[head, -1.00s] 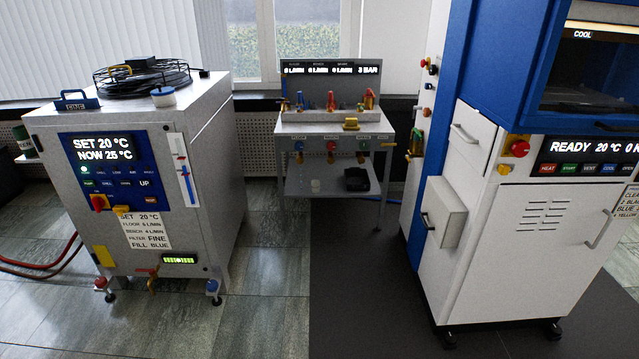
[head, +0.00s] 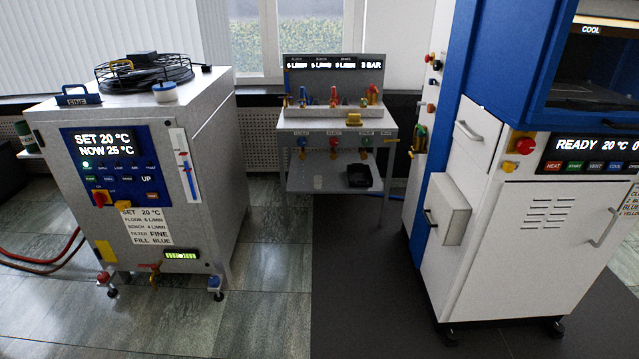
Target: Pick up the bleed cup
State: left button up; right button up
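Neither of my grippers shows in the head view.
A tall blue and white press (head: 535,200) stands at right. Clear floor (head: 270,265) lies before the bench. Red hoses (head: 40,258) lie at far left.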

aim_at(318, 178)
jog(key=i+j+z, duration=0.25)
jog(key=i, duration=0.55)
jog(key=i+j+z, duration=0.25)
jog(key=i, duration=0.6)
jog(key=i+j+z, duration=0.25)
jog(key=i+j, duration=0.25)
jog(key=i, duration=0.25)
jog(key=i+j+z, duration=0.2)
jog(key=i+j, duration=0.45)
jog(key=i, duration=0.05)
